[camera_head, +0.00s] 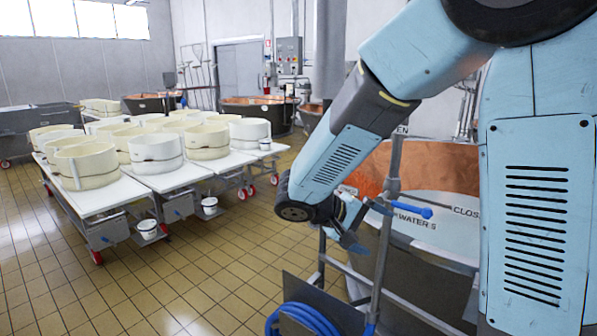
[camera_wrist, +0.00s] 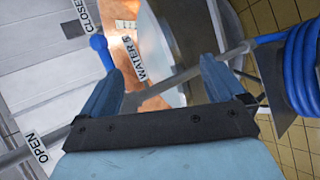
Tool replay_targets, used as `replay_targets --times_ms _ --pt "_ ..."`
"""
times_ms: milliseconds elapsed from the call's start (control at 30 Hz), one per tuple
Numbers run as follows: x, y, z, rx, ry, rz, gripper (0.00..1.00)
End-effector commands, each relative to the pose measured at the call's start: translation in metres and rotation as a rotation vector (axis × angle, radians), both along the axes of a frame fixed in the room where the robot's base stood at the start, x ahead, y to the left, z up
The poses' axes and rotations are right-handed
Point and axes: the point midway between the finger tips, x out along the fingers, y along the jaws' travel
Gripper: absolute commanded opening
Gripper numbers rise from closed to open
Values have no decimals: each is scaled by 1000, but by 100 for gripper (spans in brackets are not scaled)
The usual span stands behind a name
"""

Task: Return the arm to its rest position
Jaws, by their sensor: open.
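My arm reaches down from the upper right in the head view, in front of a copper vat (camera_head: 445,168). My gripper (camera_head: 362,232) is at its lower end, beside a grey metal pipe (camera_head: 389,200) and a blue-knobbed lever (camera_head: 425,212). In the wrist view my gripper (camera_wrist: 163,85) has its two blue fingers spread apart. Nothing is held between them. The blue-knobbed lever (camera_wrist: 101,50) shows just left of the left finger. The pipe (camera_wrist: 185,75) crosses behind the fingers; whether they touch it I cannot tell.
A coiled blue hose (camera_head: 302,318) hangs on a dark plate below my gripper. White wheeled tables (camera_head: 165,180) with several round cheese moulds (camera_head: 155,148) stand to the left. Tiled floor (camera_head: 215,260) lies open between. Labels read OPEN, CLOSE and WATER S.

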Motion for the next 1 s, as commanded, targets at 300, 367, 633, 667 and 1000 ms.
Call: replay_targets --times_ms 300,367,633,667,1000 --pt "-55 -51 28 307 47 -141 96" --pt "-64 -57 32 367 45 -156 96" --pt "-106 -72 51 632 -8 -186 96" --pt "-110 -72 54 661 -18 -184 96" --pt "-150 -73 84 943 -200 -134 96"
